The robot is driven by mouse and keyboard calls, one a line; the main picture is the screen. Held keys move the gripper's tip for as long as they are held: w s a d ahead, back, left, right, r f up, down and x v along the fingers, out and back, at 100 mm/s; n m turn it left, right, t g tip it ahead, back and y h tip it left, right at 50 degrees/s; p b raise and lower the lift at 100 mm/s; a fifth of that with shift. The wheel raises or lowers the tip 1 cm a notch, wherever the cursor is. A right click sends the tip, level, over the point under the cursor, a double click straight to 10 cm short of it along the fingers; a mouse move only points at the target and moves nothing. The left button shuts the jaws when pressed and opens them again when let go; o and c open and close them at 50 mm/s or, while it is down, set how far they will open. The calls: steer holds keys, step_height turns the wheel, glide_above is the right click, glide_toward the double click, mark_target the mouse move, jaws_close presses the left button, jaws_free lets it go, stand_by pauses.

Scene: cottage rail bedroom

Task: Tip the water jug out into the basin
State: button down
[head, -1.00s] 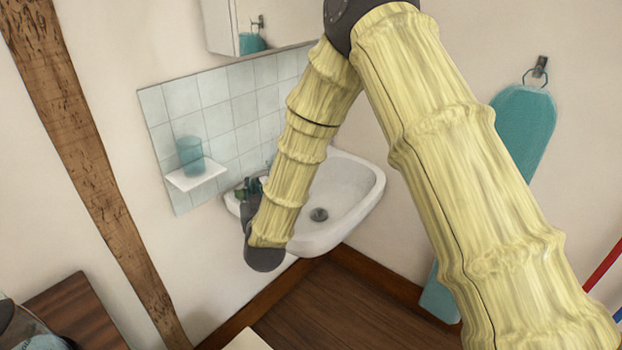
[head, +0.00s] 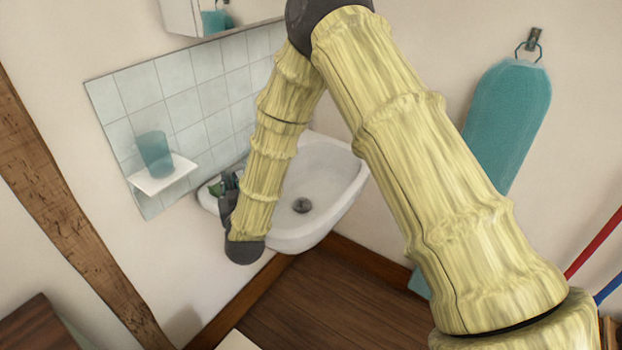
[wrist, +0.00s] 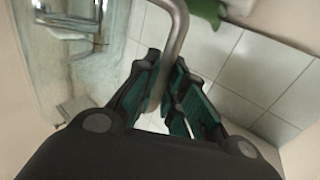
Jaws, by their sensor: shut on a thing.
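In the wrist view my gripper (wrist: 165,105) has its dark fingers with teal pads closed around a grey curved bar (wrist: 178,45), which looks like the water jug's handle. A clear, glassy shape (wrist: 75,45) at the upper left seems to be the jug's body; its outline and any water are hard to make out. In the head view the white basin (head: 330,180) is on the wall, its drain in view. My gripper (head: 222,188) is at the basin's left end by the tiles, partly hidden by my arm. No jug is distinguishable there.
A teal tumbler (head: 154,154) stands on a small white shelf (head: 165,176) left of the basin. A mirror cabinet (head: 200,17) hangs above. A teal ironing board (head: 508,115) hangs at right. A timber post (head: 60,205) is at left. Floor below the basin is clear.

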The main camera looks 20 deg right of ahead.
mark_target(239, 167)
steer(key=d+r+m+p, duration=0.1)
steer(key=r, duration=0.1)
steer(key=r+m+p, duration=0.1)
steer(key=r, duration=0.1)
steer(key=d+r+m+p, duration=0.1)
steer(key=r+p, duration=0.1)
steer(key=shift+w+d+m+g, duration=0.2)
steer(key=shift+d+m+g, duration=0.1)
steer(key=shift+m+g, duration=0.1)
steer(key=shift+d+m, duration=0.3)
steer(key=shift+w+d+r+m, duration=0.15)
steer(key=shift+w+d+m, duration=0.1)
steer(key=shift+d+m, duration=0.3)
steer(key=shift+d, duration=0.2)
steer(key=d+m, duration=0.1)
steer(key=m, duration=0.1)
steer(key=d+r+m+g+y+p, duration=0.1)
steer(key=d+m, duration=0.1)
steer(key=w+d+r+m+p, duration=0.1)
steer(key=d+m, duration=0.1)
steer(key=shift+w+y, duration=0.1)
steer(key=shift+y, duration=0.2)
steer(key=shift+w+d+r+m+g, duration=0.15)
steer(key=shift+d+r+m+g, duration=0.15)
steer(key=shift+d+r+m, duration=0.25)
stand_by(0.6)
